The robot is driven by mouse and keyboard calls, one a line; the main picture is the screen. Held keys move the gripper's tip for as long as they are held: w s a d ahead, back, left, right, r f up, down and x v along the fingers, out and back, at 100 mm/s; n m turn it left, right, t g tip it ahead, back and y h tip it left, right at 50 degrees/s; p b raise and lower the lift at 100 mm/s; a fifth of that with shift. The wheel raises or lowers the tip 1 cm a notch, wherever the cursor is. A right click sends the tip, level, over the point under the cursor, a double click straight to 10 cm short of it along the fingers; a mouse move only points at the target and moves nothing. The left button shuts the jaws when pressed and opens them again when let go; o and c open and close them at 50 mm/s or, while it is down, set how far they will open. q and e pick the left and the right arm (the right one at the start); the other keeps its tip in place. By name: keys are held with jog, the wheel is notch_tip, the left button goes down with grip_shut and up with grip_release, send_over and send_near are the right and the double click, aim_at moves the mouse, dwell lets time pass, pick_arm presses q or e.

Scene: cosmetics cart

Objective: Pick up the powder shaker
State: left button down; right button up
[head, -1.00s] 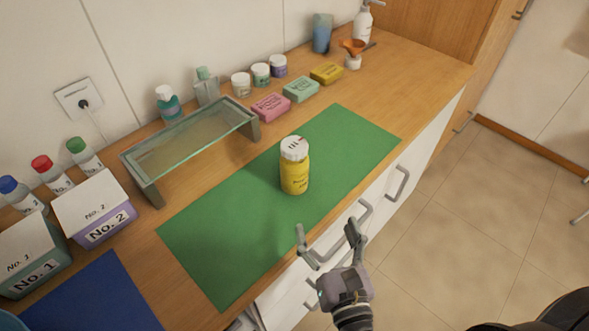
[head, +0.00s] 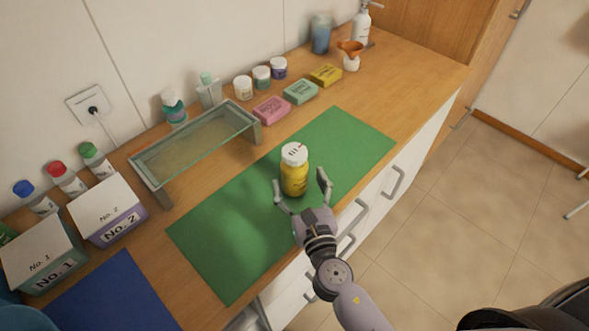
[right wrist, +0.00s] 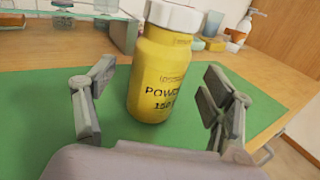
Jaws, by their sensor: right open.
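The powder shaker (head: 294,172) is a yellow bottle with a white cap. It stands upright on the green mat (head: 225,235). My right gripper (head: 300,183) is open at the near side of the shaker, with one finger to each side of it. In the right wrist view the shaker (right wrist: 160,75) stands between and a little beyond the spread fingers (right wrist: 155,105). Gaps show on both sides, and its label reads "POW..." and "150". My left gripper is not in view.
A glass shelf (head: 195,145) stands behind the mat on the left. Soap boxes, the pink one (head: 271,110) nearest, and small jars line the back. Boxes No. 1 (head: 45,255) and No. 2 (head: 108,210) and a blue mat (head: 115,295) are at left. The green mat around the shaker is clear.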

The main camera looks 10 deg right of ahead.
aim_at(298, 178)
jog(key=w, duration=0.2)
jog(key=w+p, duration=0.1)
jog(key=w, duration=0.1)
jog(key=shift+a+r, duration=0.1)
jog(key=shift+r, duration=0.25)
jog(key=shift+w+f, duration=0.15)
jog(key=shift+w, duration=0.25)
jog(key=shift+s, duration=0.1)
jog(key=shift+c, duration=0.7)
jog(key=c, duration=1.2)
